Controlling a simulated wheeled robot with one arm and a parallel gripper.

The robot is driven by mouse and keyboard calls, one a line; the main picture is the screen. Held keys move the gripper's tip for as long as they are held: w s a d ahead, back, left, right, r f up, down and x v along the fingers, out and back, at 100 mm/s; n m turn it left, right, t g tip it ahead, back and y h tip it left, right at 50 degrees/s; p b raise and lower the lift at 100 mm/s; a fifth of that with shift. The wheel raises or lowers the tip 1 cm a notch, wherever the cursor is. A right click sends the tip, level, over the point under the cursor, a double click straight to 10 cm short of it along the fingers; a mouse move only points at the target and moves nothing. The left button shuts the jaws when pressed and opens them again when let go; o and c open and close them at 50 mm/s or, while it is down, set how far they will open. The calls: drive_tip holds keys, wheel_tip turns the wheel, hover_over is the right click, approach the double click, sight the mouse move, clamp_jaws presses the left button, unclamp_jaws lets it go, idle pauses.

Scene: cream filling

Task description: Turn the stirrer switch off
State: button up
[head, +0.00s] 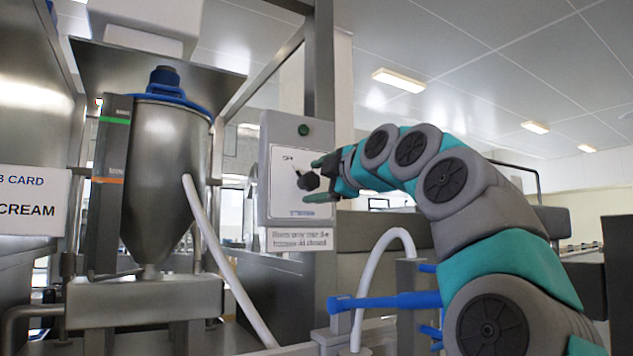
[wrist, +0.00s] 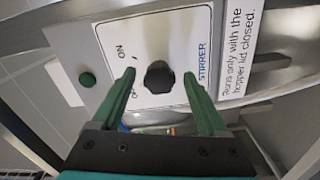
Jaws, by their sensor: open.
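The stirrer switch is a black lobed knob (head: 308,181) on the white face plate of a grey control box (head: 264,170). In the wrist view the knob (wrist: 159,78) sits on the plate marked STIRRER, with ON and a partly hidden OFF lettered on its left side. I cannot tell which mark the knob points to. My gripper (head: 319,180) is at the front of the box with its green fingers spread. In the wrist view my gripper (wrist: 159,74) has one finger on each side of the knob, with gaps between. It holds nothing.
A dark green round button or lamp (head: 303,130) is on the box. A notice (head: 296,240) below reads that it runs only with the hopper lid closed. A steel hopper (head: 165,170) with a blue lid stands left. A white hose (head: 225,265) and blue handle (head: 385,301) are lower down.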

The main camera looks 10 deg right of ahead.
drive_tip(key=b+v, duration=0.1)
drive_tip(key=v, duration=0.6)
drive_tip(key=shift+s, duration=0.35)
drive_tip(key=shift+d, duration=0.1)
